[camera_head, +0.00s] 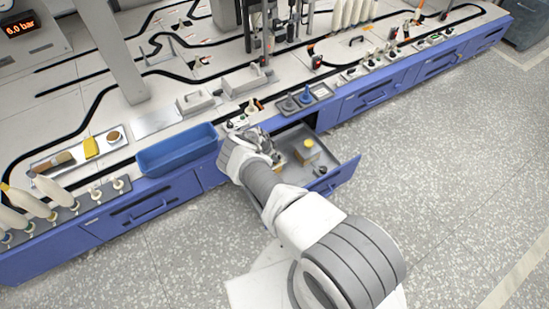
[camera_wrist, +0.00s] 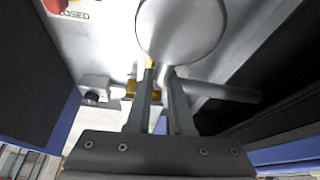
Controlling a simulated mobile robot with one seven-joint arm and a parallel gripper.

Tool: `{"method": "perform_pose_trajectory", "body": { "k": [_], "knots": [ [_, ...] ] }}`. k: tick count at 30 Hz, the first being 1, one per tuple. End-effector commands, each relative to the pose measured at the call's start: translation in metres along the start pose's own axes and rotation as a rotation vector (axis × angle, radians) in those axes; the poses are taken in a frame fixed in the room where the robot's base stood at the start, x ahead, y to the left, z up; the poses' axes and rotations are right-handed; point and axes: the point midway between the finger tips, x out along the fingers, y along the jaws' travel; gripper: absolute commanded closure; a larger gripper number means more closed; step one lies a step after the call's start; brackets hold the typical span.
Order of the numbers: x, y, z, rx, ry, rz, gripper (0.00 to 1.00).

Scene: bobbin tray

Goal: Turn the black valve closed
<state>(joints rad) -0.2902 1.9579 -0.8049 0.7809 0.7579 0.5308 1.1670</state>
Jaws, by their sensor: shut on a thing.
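In the wrist view my gripper (camera_wrist: 160,76) has its two fingers close together, shut on a part of the valve at the panel. A dark grey bar-like handle (camera_wrist: 222,92) runs right from the fingertips, and a brass fitting (camera_wrist: 131,88) shows just left of them. A pale round disc (camera_wrist: 180,28) covers the view above the fingertips, so the grip itself is partly hidden. The word CLOSED is printed on the light panel (camera_wrist: 75,14) at upper left. In the head view my gripper (camera_head: 262,142) is at the bench front, largely hidden by my wrist.
A red part (camera_wrist: 55,5) and a small black knob (camera_wrist: 92,97) are on the panel. An open drawer (camera_head: 335,175) holding a box (camera_head: 307,148) is right of my wrist. A blue bin (camera_head: 178,150) stands close on the left. The floor in front is free.

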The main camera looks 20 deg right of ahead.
Motion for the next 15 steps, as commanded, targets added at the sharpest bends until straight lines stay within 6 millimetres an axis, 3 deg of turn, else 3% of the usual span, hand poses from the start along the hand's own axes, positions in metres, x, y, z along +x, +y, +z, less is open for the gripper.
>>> {"method": "perform_pose_trajectory", "body": {
  "k": [15],
  "knots": [
    [0.0001,-0.0019,0.0020,0.121,-0.005,0.048,1.00]
  ]
}}
